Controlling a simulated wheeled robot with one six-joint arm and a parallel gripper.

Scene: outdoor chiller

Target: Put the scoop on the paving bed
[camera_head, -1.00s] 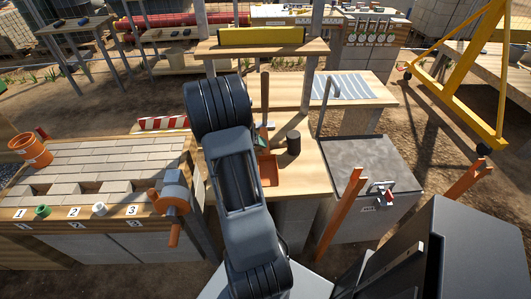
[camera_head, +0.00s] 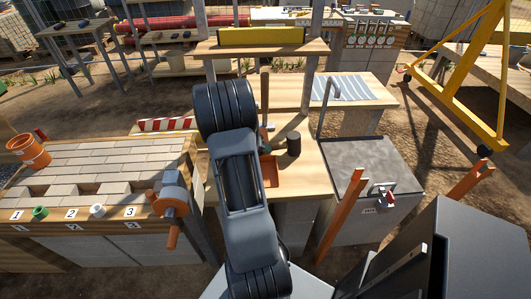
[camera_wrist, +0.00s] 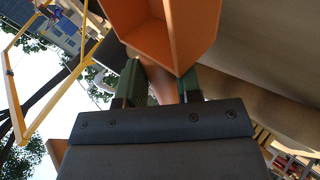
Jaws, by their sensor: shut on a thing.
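The orange scoop (camera_head: 269,172) shows beside my arm, in front of the wooden bench in the head view. In the wrist view the scoop (camera_wrist: 165,38) fills the top middle, its open hollow showing. My gripper (camera_wrist: 160,88) has green fingers shut on the scoop's handle, which is partly hidden between them. In the head view my gripper (camera_head: 264,149) is mostly hidden behind my arm. The paving bed (camera_head: 105,158) is at the left, laid with pale blocks, with gaps along its front row. The scoop is apart from it, to its right.
A dark cup (camera_head: 293,143) stands on the wooden bench (camera_head: 309,177), close to the scoop. An orange clamp-like tool (camera_head: 173,200) is at the bed's front right corner. An orange pot (camera_head: 29,151) lies at its far left. A grey sink unit (camera_head: 370,165) stands right.

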